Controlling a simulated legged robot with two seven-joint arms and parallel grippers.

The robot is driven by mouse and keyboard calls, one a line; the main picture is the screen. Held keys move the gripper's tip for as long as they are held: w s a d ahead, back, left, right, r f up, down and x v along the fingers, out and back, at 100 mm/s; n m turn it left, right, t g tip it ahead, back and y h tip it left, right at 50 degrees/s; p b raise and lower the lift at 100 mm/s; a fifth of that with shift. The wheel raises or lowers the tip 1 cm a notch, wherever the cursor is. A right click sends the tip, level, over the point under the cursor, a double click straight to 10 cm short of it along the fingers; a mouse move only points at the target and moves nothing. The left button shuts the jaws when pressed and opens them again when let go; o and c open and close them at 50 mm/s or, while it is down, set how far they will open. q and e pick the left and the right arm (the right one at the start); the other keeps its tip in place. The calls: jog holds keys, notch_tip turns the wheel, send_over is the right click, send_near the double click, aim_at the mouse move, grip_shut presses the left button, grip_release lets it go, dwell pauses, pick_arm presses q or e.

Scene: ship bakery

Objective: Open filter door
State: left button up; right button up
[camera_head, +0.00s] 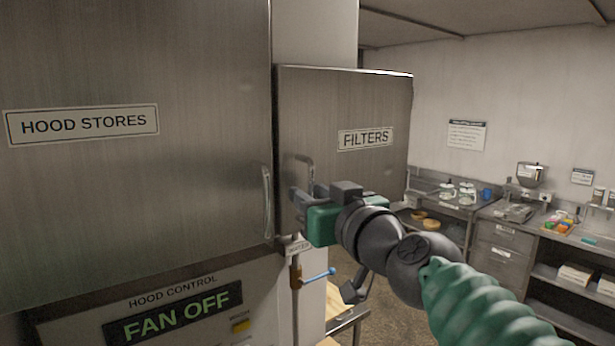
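The filter door (350,105) is a brushed metal panel labelled FILTERS, right of the hood stores door. Its bar handle (311,170) is near its left edge. The panel runs back to the right; I cannot tell whether it stands ajar. My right gripper (302,200), with a green body and dark fingers, is at the lower part of this handle. The fingers overlap the handle in the picture, so whether they are closed on it is unclear. The gripper body hides the door's lower part. My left gripper is not in view.
The hood stores door (130,200) with its own handle (267,202) fills the left. Below are the FAN OFF panel (175,313) and a blue-handled valve (318,276). Counters (500,235) with jars and trays stand at the back right, beyond open floor.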

jog(key=shift+w+d+f, duration=0.1)
jog(key=shift+w+d, duration=0.1)
jog(key=shift+w, duration=0.25)
jog(key=shift+w+d+f, duration=0.1)
jog(key=shift+w+d, duration=0.05)
jog(key=shift+w, duration=0.3)
jog(key=shift+s+a+r, duration=0.1)
jog(key=shift+s+a, duration=0.05)
jog(key=shift+s, duration=0.1)
jog(key=shift+c, duration=0.5)
jog(key=shift+s+a, duration=0.1)
jog(key=shift+a, duration=0.15)
jog(key=shift+c, duration=1.4)
jog(key=shift+a, duration=0.2)
grip_shut()
jog(key=shift+d, duration=0.3)
jog(key=shift+a, duration=0.15)
